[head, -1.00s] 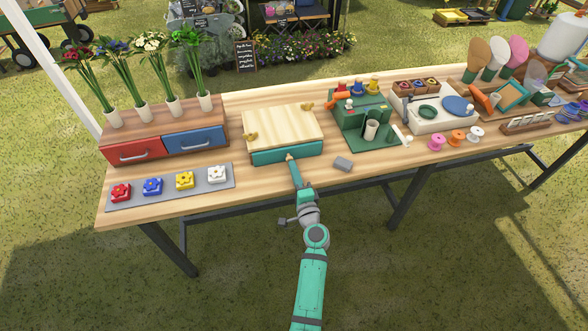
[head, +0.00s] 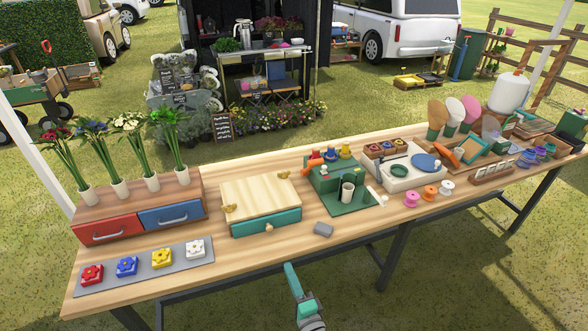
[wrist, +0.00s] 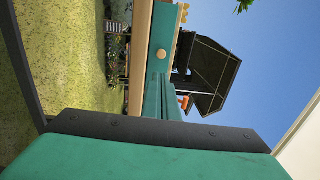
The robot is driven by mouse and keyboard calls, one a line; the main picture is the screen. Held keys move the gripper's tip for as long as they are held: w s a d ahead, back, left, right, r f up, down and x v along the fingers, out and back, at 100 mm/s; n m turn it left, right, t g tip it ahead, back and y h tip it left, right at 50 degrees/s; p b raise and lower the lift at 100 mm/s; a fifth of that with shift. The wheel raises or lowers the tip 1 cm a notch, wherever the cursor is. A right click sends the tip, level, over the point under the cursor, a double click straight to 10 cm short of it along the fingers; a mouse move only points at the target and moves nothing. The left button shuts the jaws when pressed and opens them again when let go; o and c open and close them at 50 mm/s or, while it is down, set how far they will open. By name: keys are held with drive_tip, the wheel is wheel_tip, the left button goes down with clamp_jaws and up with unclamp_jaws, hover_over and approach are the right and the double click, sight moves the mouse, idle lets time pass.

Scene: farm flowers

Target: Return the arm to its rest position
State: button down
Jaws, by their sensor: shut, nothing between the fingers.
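My gripper (head: 289,267) is in the head view, just off the front edge of the table and below the wooden-topped box. It is shut and holds nothing. My arm runs down out of the bottom of the picture. The box has a pale lid (head: 261,199) and a teal drawer (head: 250,226) with a round wooden knob (head: 268,227). The drawer looks shut. In the wrist view the gripper's teal and dark body fills the lower part, and the box front with its knob (wrist: 161,55) shows sideways beyond it.
The long wooden table (head: 222,262) carries red and blue drawers (head: 108,229) with flower vases, a grey mat (head: 143,276) with flower blocks, a small grey block (head: 323,230), a green stand (head: 345,203) and coloured spools (head: 428,193). Open grass lies in front of the table.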

drive_tip(key=s+d+f+n+g+h, duration=0.1)
drive_tip(key=s+f+n+h, duration=0.3)
drive_tip(key=s, duration=0.7)
drive_tip(key=s+d+f+g+h, duration=0.1)
drive_tip(key=s+f, duration=0.4)
drive_tip(key=s, duration=0.5)
drive_tip(key=s+r+n+h, duration=0.1)
drive_tip(key=s+r+n, duration=0.4)
drive_tip(key=s, duration=0.4)
drive_tip(key=s+r+n, duration=0.4)
drive_tip(key=s+r, duration=0.4)
drive_tip(key=s, duration=0.2)
drive_tip(key=shift+r+n+h, duration=0.25)
drive_tip(key=shift+n+h, duration=0.15)
drive_tip(key=shift+s+d, duration=0.1)
